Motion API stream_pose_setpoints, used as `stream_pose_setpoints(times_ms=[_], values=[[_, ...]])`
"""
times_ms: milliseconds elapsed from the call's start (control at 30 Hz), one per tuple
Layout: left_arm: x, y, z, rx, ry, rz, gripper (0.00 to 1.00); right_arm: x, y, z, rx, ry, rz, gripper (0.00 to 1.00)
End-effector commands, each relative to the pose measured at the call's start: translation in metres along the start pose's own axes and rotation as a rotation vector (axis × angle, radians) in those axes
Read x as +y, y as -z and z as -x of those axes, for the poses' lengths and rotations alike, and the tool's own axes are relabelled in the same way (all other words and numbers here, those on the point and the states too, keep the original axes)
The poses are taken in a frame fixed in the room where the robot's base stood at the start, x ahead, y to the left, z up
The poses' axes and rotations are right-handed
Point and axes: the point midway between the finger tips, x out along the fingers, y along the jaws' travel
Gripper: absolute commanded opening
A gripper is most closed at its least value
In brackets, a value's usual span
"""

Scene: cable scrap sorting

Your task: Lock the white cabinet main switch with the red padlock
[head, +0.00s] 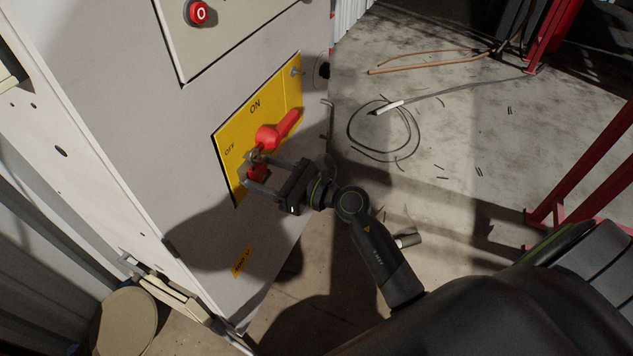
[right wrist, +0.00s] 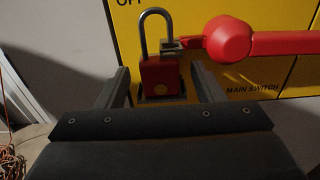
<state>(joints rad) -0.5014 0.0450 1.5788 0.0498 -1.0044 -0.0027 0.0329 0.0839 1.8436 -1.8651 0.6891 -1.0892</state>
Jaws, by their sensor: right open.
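The red padlock (right wrist: 161,76) hangs upright at the yellow switch plate, its grey shackle up beside the metal lug left of the switch hub. I cannot tell if the shackle is fully closed. It shows small in the head view (head: 257,172). The red main switch handle (head: 279,130) sits on the white cabinet (head: 180,140); in the right wrist view the handle (right wrist: 240,41) points level to the right. My right gripper (head: 253,170) is open, its fingers on either side of the padlock with gaps visible in the right wrist view (right wrist: 160,82). My left gripper is out of view.
A red button (head: 198,13) is higher on the cabinet. A loop of black cable (head: 352,135) and scraps lie on the concrete floor to the right. A red metal frame (head: 590,160) stands at the far right. A round beige lid (head: 128,322) is at the lower left.

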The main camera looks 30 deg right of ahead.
Motion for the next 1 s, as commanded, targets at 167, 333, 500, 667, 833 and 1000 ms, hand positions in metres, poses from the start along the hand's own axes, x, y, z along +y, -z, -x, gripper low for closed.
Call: stream_pose_setpoints(times_ms=[167, 333, 500, 667, 833, 1000], values=[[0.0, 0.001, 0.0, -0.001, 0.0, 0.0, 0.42, 0.0, 0.002, 0.029, 0.006, 0.001, 0.003, 0.61], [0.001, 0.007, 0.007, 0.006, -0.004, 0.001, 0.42, 0.0, 0.003, 0.071, 0.007, 0.0, 0.003, 0.61], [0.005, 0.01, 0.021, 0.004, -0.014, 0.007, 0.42, 0.0, 0.004, 0.109, 0.007, -0.001, 0.004, 0.61], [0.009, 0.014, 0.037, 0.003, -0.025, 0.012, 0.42, 0.0, 0.003, 0.138, 0.006, -0.001, 0.003, 0.61], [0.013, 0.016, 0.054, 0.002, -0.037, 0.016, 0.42, 0.0, 0.002, 0.157, 0.002, -0.002, 0.001, 0.61], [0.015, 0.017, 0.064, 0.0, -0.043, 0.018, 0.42, 0.0, 0.001, 0.167, 0.001, -0.001, 0.0, 0.61]])
